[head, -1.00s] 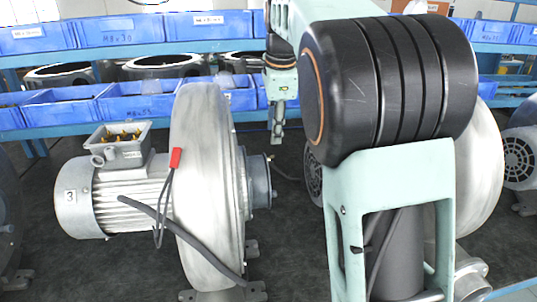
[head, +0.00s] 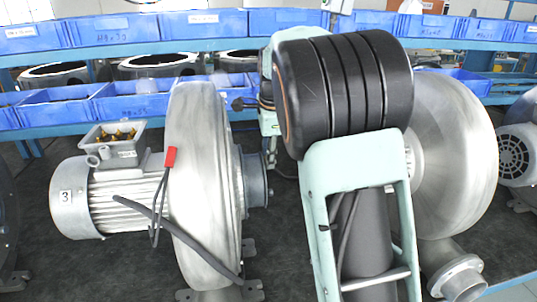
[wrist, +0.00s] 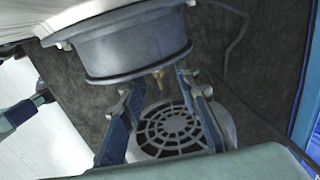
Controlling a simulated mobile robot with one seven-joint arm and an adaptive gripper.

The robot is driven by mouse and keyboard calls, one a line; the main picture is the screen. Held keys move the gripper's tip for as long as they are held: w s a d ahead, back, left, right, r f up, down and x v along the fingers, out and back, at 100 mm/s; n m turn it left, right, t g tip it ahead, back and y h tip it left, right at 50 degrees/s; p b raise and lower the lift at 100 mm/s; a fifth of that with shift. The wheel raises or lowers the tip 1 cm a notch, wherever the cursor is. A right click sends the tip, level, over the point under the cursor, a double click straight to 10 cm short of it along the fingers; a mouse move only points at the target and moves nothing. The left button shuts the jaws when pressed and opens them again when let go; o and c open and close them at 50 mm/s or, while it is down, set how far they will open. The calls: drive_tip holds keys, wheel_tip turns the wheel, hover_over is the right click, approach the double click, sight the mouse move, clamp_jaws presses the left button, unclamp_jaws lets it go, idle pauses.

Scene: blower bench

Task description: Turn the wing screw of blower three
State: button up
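Blower three (head: 204,170) stands left of centre in the head view, with the label "3" on its motor end (head: 66,197). Its round grey inlet collar (head: 255,180) faces right, and the collar (wrist: 125,45) fills the top of the wrist view. A small brass-coloured piece (wrist: 158,76), possibly the wing screw, sticks out at the collar's lower rim. My gripper (wrist: 155,88) is open, with one blue finger on each side of that piece; I cannot tell whether either touches it. In the head view my gripper (head: 271,152) is beside the collar, mostly hidden by my arm.
Another blower (head: 455,150) stands close on the right, partly behind my arm. A motor's fan grille (wrist: 172,128) lies beyond my fingers in the wrist view. A dark cable (wrist: 232,50) runs on the floor. Blue bins (head: 130,102) line the rack behind.

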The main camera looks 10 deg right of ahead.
clamp_jaws()
drive_tip(key=shift+f+t+b, duration=0.25)
drive_tip(key=shift+t+b, duration=0.05)
drive_tip(key=shift+b, duration=0.65)
drive_tip(key=shift+s+f+t+b, duration=0.15)
drive_tip(key=shift+t+b, duration=0.25)
drive_tip(key=shift+b, duration=0.8)
drive_tip(key=t+b, duration=0.1)
drive_tip(key=b, duration=0.3)
drive_tip(key=t+b, duration=0.2)
drive_tip(key=b, duration=0.3)
drive_tip(key=t+b, duration=0.1)
drive_tip(key=b, duration=0.4)
drive_tip(key=shift+s+f+t, duration=0.15)
drive_tip(key=shift+s+t, duration=0.1)
drive_tip(key=shift+t, duration=0.15)
drive_tip(key=shift+t+b, duration=0.4)
drive_tip(key=shift+b, duration=0.45)
drive_tip(key=shift+r, duration=0.25)
